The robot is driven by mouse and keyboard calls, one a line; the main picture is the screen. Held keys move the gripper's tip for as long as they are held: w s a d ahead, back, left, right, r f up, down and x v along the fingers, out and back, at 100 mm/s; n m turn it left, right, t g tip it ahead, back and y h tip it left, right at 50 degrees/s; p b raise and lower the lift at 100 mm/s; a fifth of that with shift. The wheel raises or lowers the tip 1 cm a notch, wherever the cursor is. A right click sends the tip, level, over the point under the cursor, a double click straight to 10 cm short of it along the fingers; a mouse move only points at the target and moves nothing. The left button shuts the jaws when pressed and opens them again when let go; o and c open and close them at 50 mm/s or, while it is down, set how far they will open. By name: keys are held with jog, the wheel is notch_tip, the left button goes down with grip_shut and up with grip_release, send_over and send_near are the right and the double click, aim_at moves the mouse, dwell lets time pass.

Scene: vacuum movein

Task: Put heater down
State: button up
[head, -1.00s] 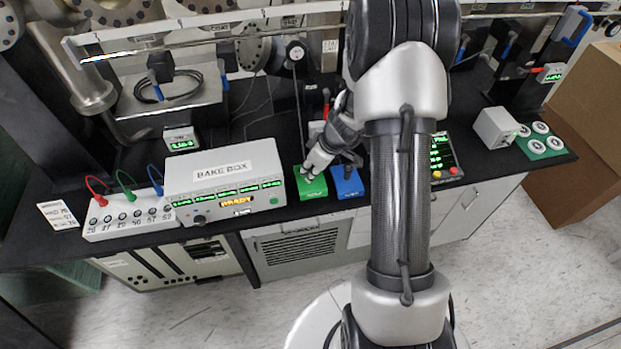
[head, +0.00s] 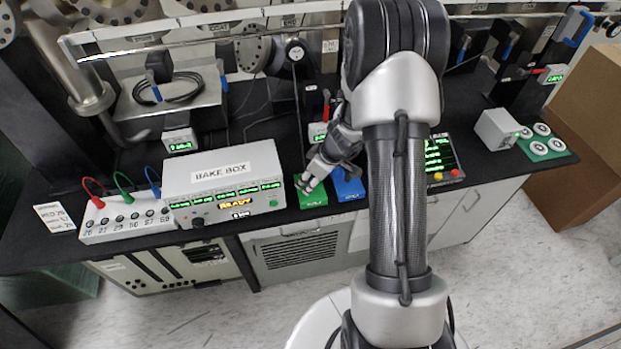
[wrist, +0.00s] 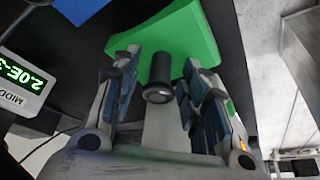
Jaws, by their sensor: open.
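A green block (head: 313,198) lies on the black bench, right of the bake box; it also fills the upper middle of the wrist view (wrist: 190,40). A short black cylinder with a grey end (wrist: 158,92) stands out from the green block in the wrist view; I take it to be the heater, though no label shows. My gripper (head: 308,184) is down at the green block. In the wrist view its open fingers (wrist: 160,65) lie on both sides of the cylinder, with a narrow gap. In the head view the gripper hides the cylinder.
A blue block (head: 347,186) lies close on the right of the green one. The white bake box (head: 222,185) stands close on the left. A small readout box (head: 317,133) stands behind. A control panel (head: 440,158) lies farther right.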

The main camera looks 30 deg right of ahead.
jog(key=shift+r, duration=0.1)
jog(key=shift+d+r, duration=0.1)
jog(key=shift+r, duration=0.25)
jog(key=p+v, duration=0.3)
jog(key=v, duration=0.8)
jog(key=s+a+r+m, duration=0.1)
jog(key=s+a+r, duration=0.2)
jog(key=a+r, duration=0.35)
jog(key=s+a+r, duration=0.3)
jog(key=a+r, duration=0.2)
jog(key=r, duration=0.3)
jog(key=s+a+r+m+h, duration=0.1)
jog(key=s+a+r+m, duration=0.1)
jog(key=s, duration=0.6)
jog(key=s+a+r+m+h, duration=0.1)
jog(key=s+a+r+m, duration=0.1)
jog(key=s+r, duration=0.3)
jog(key=s+a, duration=0.1)
jog(key=s, duration=0.2)
jog(key=shift+m+t, duration=0.3)
jog(key=shift+m, duration=0.1)
jog(key=shift+r, duration=0.15)
